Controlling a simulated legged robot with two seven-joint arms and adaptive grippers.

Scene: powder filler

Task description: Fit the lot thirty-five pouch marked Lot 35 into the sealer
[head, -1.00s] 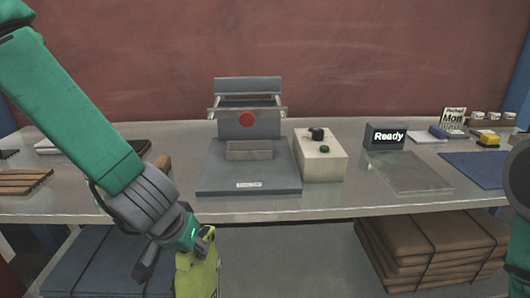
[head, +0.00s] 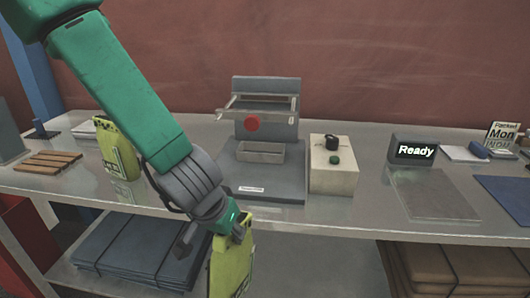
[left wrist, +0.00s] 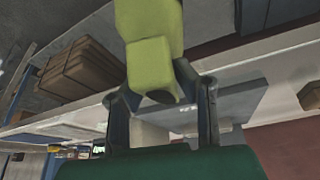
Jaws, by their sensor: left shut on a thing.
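My left gripper (head: 222,232) is shut on the top of a yellow-green pouch (head: 231,268), which hangs in front of the table's front edge, below the tabletop. The held pouch also shows between the fingers in the left wrist view (left wrist: 150,55). Its lower part is cut off by the head view's edge, and I cannot read its marking. A second yellow-green pouch (head: 119,150) with dark print stands on the table at left, partly behind my arm; its print is too small to read. The grey sealer (head: 270,188), with a red round button and a front trough, stands at the centre back.
A cream control box (head: 333,170) with a dark knob and green button stands right of the sealer. A display (head: 413,149) reads "Ready" beside a clear plate (head: 437,195). Wooden slats (head: 48,162) lie at left.

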